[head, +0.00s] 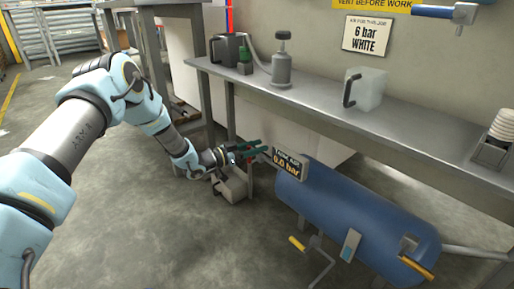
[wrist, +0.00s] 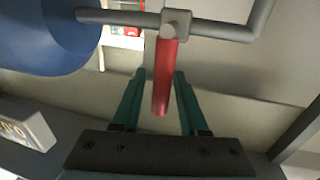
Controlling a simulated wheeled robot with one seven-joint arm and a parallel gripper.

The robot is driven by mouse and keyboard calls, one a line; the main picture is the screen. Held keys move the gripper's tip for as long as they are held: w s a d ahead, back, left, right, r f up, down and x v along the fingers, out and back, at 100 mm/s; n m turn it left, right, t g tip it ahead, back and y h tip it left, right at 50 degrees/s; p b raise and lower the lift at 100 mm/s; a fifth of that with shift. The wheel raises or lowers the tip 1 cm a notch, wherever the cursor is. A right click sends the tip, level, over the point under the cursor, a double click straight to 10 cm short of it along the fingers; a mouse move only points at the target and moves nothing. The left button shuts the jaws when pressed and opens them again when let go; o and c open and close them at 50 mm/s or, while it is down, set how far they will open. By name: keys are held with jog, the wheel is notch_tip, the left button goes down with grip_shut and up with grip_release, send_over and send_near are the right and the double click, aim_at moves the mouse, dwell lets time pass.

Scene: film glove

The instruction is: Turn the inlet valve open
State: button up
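The inlet valve appears in the wrist view as a grey valve body (wrist: 177,22) on a grey pipe, with a red lever (wrist: 165,75) pointing down the picture. My gripper (wrist: 159,74) has its two green fingers open, one on each side of the red lever. The right finger looks closer to it; I cannot tell if they touch. In the head view my gripper (head: 262,146) is at the near-left end of the blue tank (head: 350,210), beside its display (head: 289,164) reading 0.0 bar. The red lever cannot be made out there.
A steel bench (head: 400,130) runs above and behind the tank, carrying a clear jug (head: 366,90), a grey bottle (head: 282,68) and a dark jug (head: 226,48). Yellow-ended handles (head: 297,243) stick out at the tank's front. A wall sign (head: 366,35) reads 6 bar WHITE. Floor at left front is clear.

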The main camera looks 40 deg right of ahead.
grip_shut()
dwell(1.2)
